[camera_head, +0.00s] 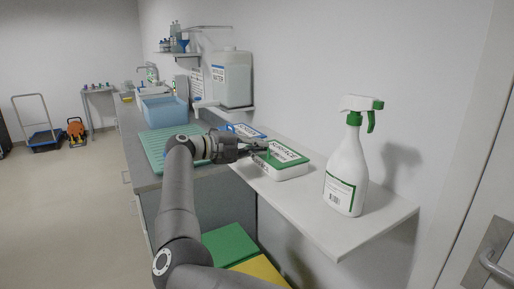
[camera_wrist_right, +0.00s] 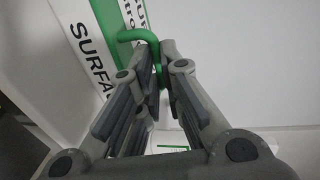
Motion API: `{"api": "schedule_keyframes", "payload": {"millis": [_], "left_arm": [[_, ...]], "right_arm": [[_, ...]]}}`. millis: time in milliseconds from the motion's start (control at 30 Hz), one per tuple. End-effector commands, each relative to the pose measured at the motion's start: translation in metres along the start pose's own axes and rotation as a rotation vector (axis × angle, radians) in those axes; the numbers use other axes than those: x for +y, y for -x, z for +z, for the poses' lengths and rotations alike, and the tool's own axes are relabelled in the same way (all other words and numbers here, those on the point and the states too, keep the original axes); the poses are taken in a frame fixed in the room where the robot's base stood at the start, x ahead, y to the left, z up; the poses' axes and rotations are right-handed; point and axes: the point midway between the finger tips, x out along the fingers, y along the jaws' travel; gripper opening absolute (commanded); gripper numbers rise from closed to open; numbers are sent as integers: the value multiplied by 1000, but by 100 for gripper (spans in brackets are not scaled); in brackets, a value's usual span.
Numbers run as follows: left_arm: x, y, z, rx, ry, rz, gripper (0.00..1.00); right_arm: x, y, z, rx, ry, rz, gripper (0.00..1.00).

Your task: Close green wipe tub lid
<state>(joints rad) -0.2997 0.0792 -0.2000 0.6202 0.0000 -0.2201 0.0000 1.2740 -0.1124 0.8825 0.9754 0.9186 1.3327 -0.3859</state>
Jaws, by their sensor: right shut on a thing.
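The green wipe tub (camera_head: 285,173) is a low white box on the white shelf. Its green-rimmed lid (camera_head: 290,153), with a white label reading "SURFACE", lies over the top of the tub. I cannot tell whether it is fully seated. My right gripper (camera_head: 262,149) is at the lid's left side. In the right wrist view, my right gripper (camera_wrist_right: 157,72) is shut on the green handle (camera_wrist_right: 137,35) that loops out from the lid (camera_wrist_right: 106,18). The fingers partly hide the handle. My left gripper is not in view.
A white spray bottle with green trim (camera_head: 346,165) stands right of the tub. A blue-lidded tub (camera_head: 245,130) is behind my gripper. A green ribbed mat (camera_head: 155,150) and a blue basin (camera_head: 163,110) are on the counter. Green and yellow bins (camera_head: 230,243) are below.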

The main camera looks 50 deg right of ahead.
Motion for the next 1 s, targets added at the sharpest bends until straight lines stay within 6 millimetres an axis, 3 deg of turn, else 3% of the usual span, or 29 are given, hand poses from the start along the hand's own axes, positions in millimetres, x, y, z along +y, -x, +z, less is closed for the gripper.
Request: {"api": "schedule_keyframes", "payload": {"millis": [133, 167, 233, 600, 767, 1000], "left_arm": [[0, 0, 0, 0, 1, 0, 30], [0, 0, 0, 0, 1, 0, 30], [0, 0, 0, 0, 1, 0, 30], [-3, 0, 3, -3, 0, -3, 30], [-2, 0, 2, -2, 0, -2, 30], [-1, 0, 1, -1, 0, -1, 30]], "right_arm": [[3, 0, -1, 3, 2, 6, 0], [3, 0, -1, 3, 2, 6, 9], [4, 0, -1, 3, 2, 7, 17], [2, 4, 0, 0, 1, 4, 17], [2, 28, 1, -3, 1, 5, 17], [2, 80, 1, -2, 2, 6, 17]]}}
